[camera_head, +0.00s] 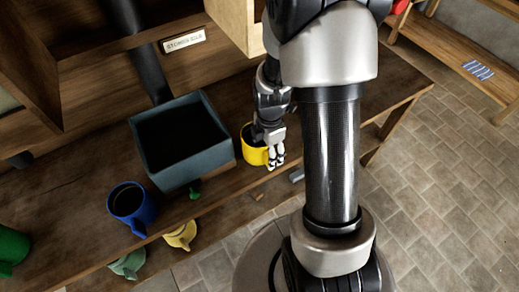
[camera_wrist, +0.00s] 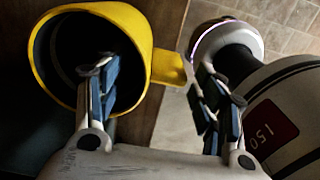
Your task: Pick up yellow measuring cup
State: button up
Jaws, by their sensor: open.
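The yellow measuring cup (camera_head: 252,154) stands on the wooden bench, right of the dark crate. My gripper (camera_head: 275,157) is at its right side and hides part of it. In the wrist view the cup (camera_wrist: 143,27) shows its round dark opening, with its handle (camera_wrist: 169,68) pointing right. My gripper (camera_wrist: 155,92) is open there. The left finger overlaps the cup's opening and the right finger is beyond the handle, so the near wall and handle lie between them. I cannot tell whether either finger touches the cup.
A dark blue-grey crate (camera_head: 207,172) stands left of the cup. A blue mug (camera_head: 143,213) and a green cup (camera_head: 12,246) are farther left on the bench. A paler yellow item (camera_head: 181,236) and a grey-green one (camera_head: 129,263) lie lower, near the front edge. A wooden box (camera_head: 236,22) hangs above.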

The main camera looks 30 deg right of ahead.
jog(key=f+b, duration=0.1)
jog(key=f, duration=0.2)
jog(key=f+b, duration=0.1)
jog(key=f, duration=0.1)
jog(key=shift+s+d+f+b, duration=0.1)
jog(key=shift+s+f+b, duration=0.15)
jog(key=shift+b, duration=0.1)
jog(key=shift+r, duration=0.15)
jog(key=shift+c, duration=0.5)
grip_shut()
